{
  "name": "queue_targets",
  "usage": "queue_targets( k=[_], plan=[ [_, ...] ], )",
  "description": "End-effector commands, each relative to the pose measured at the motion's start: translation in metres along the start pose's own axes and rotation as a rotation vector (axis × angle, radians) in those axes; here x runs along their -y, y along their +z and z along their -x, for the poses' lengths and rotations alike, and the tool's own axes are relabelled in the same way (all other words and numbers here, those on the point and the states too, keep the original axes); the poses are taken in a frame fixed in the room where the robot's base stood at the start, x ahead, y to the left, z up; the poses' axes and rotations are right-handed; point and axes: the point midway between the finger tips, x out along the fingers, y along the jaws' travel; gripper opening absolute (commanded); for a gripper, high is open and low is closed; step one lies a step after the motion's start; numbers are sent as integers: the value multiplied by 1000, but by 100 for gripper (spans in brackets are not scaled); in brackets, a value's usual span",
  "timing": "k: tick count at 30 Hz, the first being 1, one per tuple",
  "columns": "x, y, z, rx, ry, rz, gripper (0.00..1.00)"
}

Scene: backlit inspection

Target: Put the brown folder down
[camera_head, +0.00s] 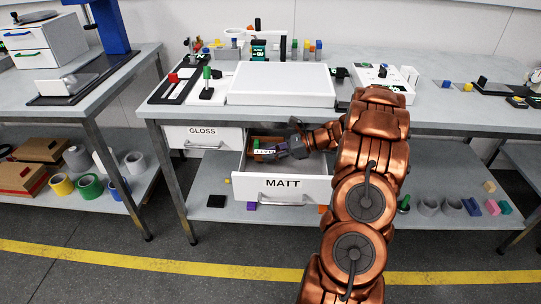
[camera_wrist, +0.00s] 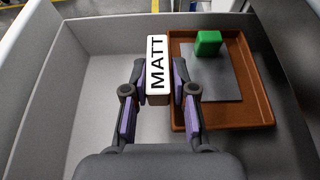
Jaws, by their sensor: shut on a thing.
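My gripper (camera_head: 285,149) reaches down into the open drawer marked MATT (camera_head: 314,188). In the wrist view my gripper (camera_wrist: 159,92) is shut on a white block lettered MATT (camera_wrist: 157,60), one purple-padded finger on each side. A brown tray (camera_wrist: 262,107) lies in the drawer just right of the block, holding a dark grey plate (camera_wrist: 218,88) and a green cube (camera_wrist: 207,43). I see no brown folder in my gripper. Brown flat boxes or folders (camera_head: 40,150) lie on the left bench's lower shelf; I cannot tell which.
The left part of the drawer floor (camera_wrist: 95,105) is bare. A shut drawer marked GLOSS (camera_head: 203,137) is to its left. A white light panel (camera_head: 280,84) lies on the bench above, among small coloured parts. Rolls of tape (camera_head: 90,187) stand on the left lower shelf.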

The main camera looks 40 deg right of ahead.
Motion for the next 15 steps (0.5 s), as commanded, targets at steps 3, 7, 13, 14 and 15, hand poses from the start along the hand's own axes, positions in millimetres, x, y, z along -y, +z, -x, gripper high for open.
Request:
queue_targets(
  k=[3,7,13,14,15],
  plan=[
    [0,-5,-2,1,-1,1,0],
    [0,-4,-2,1,-1,2,0],
    [0,-7,-3,2,1,1,0],
    [0,-8,-4,2,1,0,0],
    [0,-8,-4,2,1,0,0]
  ],
)
